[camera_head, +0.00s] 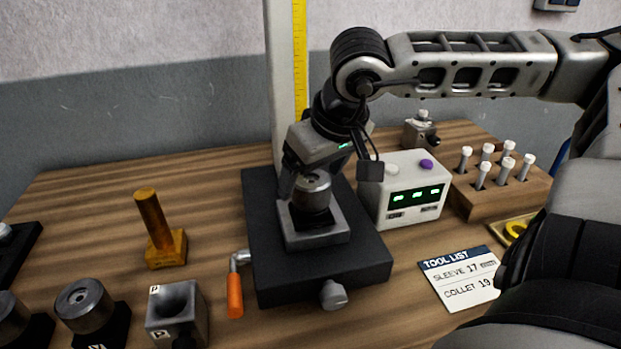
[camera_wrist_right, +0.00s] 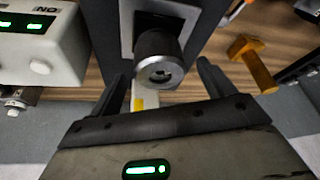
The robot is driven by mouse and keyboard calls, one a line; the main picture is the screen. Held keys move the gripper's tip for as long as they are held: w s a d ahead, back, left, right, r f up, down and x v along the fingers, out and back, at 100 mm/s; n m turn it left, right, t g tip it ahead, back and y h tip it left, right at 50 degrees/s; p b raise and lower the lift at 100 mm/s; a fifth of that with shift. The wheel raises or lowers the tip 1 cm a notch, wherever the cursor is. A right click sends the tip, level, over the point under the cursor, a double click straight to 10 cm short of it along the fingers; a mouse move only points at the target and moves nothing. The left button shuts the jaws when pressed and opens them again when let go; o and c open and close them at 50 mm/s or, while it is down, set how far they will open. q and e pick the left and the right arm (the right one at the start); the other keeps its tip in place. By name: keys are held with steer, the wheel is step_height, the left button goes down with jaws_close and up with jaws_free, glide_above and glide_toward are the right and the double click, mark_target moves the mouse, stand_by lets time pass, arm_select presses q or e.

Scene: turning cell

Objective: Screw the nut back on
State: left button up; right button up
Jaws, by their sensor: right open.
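A round grey metal nut (camera_head: 313,192) sits upright on the square grey block (camera_head: 318,240) of the black presetter base (camera_head: 320,290). In the right wrist view the nut (camera_wrist_right: 158,55) shows a dark opening in its end face. My right gripper (camera_head: 303,178) comes down over the nut from above. In the wrist view its two fingers (camera_wrist_right: 163,82) stand apart on either side of the nut, with visible gaps, so it is open and not gripping. The thread under the nut is hidden. My left gripper is not in view.
A white display box (camera_head: 405,195) stands close to the right of the base. An orange-handled crank (camera_head: 235,295) is at the base's left. A brass hammer-like piece (camera_head: 160,235), a grey P block (camera_head: 178,312) and a rack (camera_head: 500,190) of white-topped pins surround it.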

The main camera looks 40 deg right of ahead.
mark_target(310, 182)
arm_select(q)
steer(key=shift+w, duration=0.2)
arm_select(e)
steer(key=shift+x, duration=1.15)
steer(key=c, duration=1.2)
steer(key=shift+o, duration=0.3)
steer(key=m+b, duration=0.1)
steer(key=b, duration=0.2)
steer(key=shift+w+f+m+h, duration=0.1)
steer(key=shift+f+m+h, duration=0.3)
steer(key=shift+m+h+b, duration=0.3)
steer(key=shift+m+b, duration=0.5)
steer(key=shift+b, duration=0.1)
steer(key=m+g+h+b, duration=0.1)
steer(key=m+b, duration=0.1)
steer(key=m, duration=0.1)
steer(key=shift+b, duration=0.3)
steer(key=shift+r+m+h+b, duration=0.2)
steer(key=shift+m+h+b, duration=0.1)
steer(key=shift+m, duration=0.6)
steer(key=shift+r+m+g, duration=0.25)
steer(key=shift+m+g, duration=0.15)
steer(key=shift+m, duration=0.1)
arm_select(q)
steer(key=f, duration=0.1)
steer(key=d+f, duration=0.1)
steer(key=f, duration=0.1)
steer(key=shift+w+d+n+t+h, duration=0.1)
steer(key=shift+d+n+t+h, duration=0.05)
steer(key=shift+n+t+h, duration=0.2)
